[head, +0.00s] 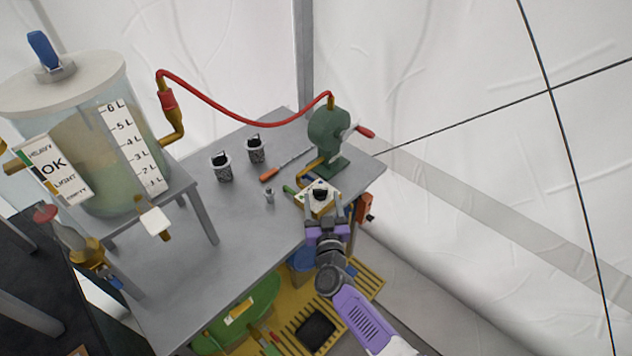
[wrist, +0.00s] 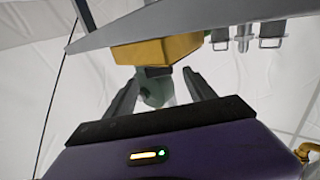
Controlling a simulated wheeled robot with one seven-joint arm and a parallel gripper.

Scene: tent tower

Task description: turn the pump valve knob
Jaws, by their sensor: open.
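The black valve knob (head: 320,194) sits on a small pale block with yellow sides (head: 311,205) near the table's right edge, just in front of the green pump (head: 329,132). A dark part, likely the knob, shows between the tips, with the green pump (wrist: 155,92) behind.
The grey table (head: 185,275) also holds two black-and-white canisters (head: 222,167), an orange-handled screwdriver (head: 270,174) and a small metal piece (head: 269,196). A large clear tank (head: 95,140) stands at left. A red hose (head: 235,112) runs from it to the pump.

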